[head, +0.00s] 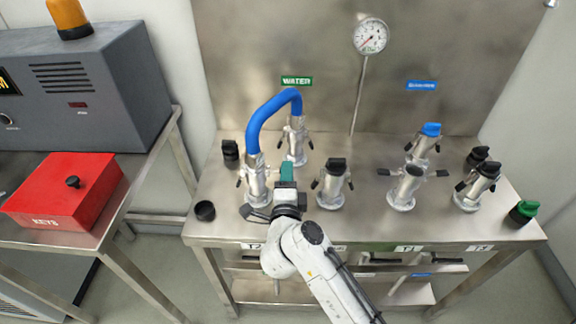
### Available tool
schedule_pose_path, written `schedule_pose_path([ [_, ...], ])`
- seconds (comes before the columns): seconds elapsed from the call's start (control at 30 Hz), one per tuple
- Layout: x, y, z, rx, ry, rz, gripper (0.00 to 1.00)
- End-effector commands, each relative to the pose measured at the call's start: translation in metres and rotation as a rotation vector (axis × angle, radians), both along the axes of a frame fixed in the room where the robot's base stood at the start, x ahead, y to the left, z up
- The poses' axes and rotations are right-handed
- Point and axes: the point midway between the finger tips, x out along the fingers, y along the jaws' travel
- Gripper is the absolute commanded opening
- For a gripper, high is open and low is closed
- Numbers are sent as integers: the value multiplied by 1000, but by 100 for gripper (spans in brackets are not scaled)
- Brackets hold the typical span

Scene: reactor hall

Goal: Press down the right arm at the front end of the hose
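The blue hose (267,107) arches between two metal couplings on the steel bench. Its front end (257,182) stands upright at the left front, and its back end (296,142) stands behind and to the right. A dark left arm of the front end shows at its left side. The right arm is mostly hidden by or merges with my gripper, so its position is unclear. My gripper (287,174), with a teal tip, is close beside the front end on its right. Whether it touches the arm, and whether its fingers are apart, cannot be made out.
A black-capped coupling (333,184) stands close to the right of my gripper. An open coupling (405,188) and other capped ones stand farther right. A loose black cap (205,211) lies at the left front. A pressure gauge (371,36) rises at the back. A red key box (62,192) is on the left table.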

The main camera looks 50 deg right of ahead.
Motion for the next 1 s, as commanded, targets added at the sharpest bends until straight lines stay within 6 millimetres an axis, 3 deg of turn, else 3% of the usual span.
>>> schedule_pose_path([
  [0.23, 19, -24, 1, 0, -2, 0, 35],
  [0.63, 22, -28, 0, 0, -1, 1, 34],
  [1.0, 22, -28, 0, 0, -1, 1, 0],
])
